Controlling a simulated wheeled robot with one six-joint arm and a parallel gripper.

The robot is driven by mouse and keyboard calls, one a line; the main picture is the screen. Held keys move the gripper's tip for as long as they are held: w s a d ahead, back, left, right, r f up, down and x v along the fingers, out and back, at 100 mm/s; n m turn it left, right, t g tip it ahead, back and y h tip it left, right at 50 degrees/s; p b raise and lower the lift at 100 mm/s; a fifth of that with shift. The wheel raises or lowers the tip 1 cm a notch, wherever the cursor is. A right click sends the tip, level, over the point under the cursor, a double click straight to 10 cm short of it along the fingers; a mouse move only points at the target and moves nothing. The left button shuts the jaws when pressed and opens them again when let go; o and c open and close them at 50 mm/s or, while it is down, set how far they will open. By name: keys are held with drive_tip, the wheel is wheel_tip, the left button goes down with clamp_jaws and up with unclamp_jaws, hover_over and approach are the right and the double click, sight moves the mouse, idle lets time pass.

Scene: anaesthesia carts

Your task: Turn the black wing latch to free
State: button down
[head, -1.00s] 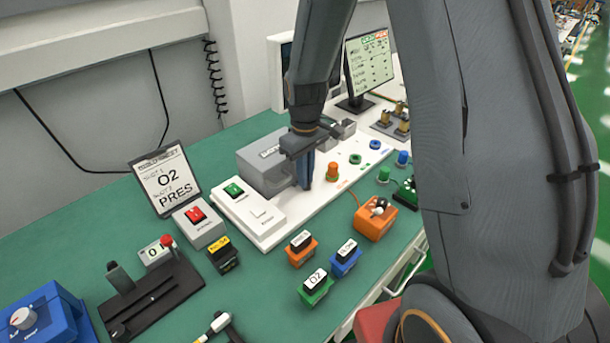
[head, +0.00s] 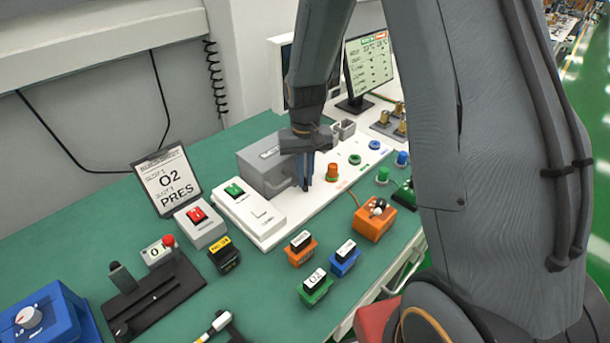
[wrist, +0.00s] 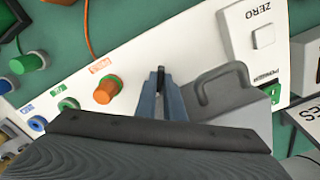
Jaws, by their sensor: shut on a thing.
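My gripper (head: 306,184) points down at the white panel, in front of the grey box. In the wrist view its two blue fingers (wrist: 160,88) are close together around a small dark piece, the black wing latch (wrist: 161,72). Only the latch's tip shows between the fingertips.
The grey box (head: 262,167) with a handle (wrist: 207,88) stands right beside the fingers. An orange knob (head: 332,172) is close on the other side, with green and blue parts beyond it. A white unit with a green switch (head: 234,190) lies nearer.

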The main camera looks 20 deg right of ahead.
sight(306, 181)
drive_tip(key=m, duration=0.5)
drive_tip(key=shift+r+m, duration=0.1)
drive_tip(key=shift+m, duration=0.2)
drive_tip(key=m+p, duration=0.1)
drive_tip(key=m, duration=0.4)
drive_tip(key=shift+w, duration=0.1)
drive_tip(key=shift+m, duration=0.3)
drive_tip(key=c, duration=1.9)
unclamp_jaws()
drive_tip(key=shift+o, duration=0.2)
drive_tip(key=shift+r+b, duration=1.1)
drive_tip(key=shift+r, duration=2.8)
